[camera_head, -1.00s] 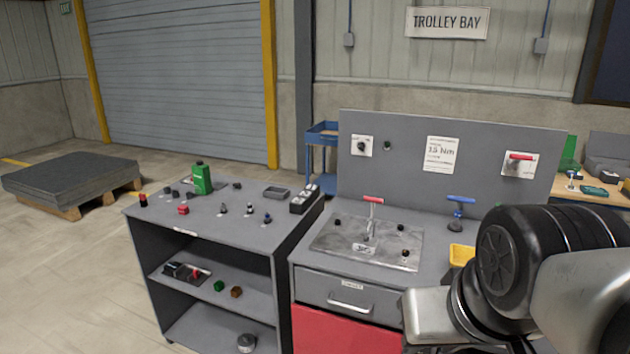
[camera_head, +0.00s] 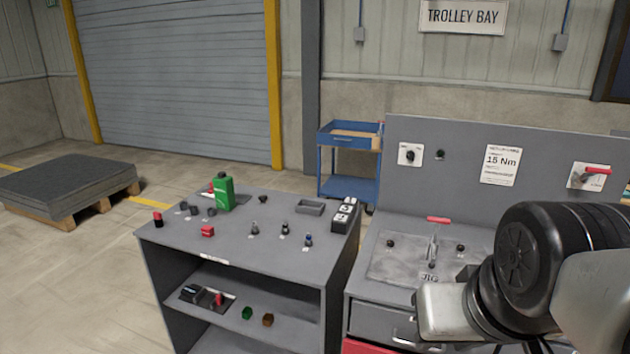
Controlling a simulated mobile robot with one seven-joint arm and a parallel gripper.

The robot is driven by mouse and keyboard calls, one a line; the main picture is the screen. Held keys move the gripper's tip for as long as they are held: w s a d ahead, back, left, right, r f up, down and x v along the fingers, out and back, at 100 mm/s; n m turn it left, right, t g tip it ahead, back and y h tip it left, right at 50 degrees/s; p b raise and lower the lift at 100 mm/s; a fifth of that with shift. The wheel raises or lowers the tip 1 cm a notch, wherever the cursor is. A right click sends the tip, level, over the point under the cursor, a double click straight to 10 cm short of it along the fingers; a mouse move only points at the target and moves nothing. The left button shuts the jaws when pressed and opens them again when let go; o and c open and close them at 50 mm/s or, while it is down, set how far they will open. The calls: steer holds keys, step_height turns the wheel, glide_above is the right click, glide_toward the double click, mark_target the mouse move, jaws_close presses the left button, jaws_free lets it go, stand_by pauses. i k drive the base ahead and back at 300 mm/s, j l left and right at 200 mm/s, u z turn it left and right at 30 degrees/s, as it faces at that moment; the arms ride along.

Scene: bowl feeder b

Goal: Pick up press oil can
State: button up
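A green can (camera_head: 223,195) with a dark cap stands upright at the back left of the grey bench top (camera_head: 270,258). It looks like the press oil can; its label is too small to read. My arm fills the lower right of the view, in front of the workstation and well to the right of the can. My gripper fingers are not in the picture.
Several small knobs and fittings stand on the bench around the can, with a red block (camera_head: 208,231), a grey tray (camera_head: 310,207) and a black-and-white box (camera_head: 345,214). A workstation with a back panel (camera_head: 460,150) adjoins at right. A blue trolley (camera_head: 345,160) stands behind.

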mark_target(223, 188)
steer(key=i+j, duration=0.2)
steer(key=j, duration=0.3)
steer(key=i+j+z, duration=0.15)
steer(key=j, duration=0.35)
steer(key=i+j, duration=0.3)
steer(key=j, duration=0.25)
steer(key=i+j+z, duration=0.1)
steer(key=j, duration=0.4)
steer(key=i+j, duration=0.25)
steer(key=j, duration=0.3)
steer(key=i+j+z, duration=0.15)
steer(key=j, duration=0.4)
steer(key=i+j, duration=0.15)
steer(key=j, duration=0.4)
steer(key=i+j+z, duration=0.1)
steer(key=j, duration=0.45)
steer(key=i, duration=0.05)
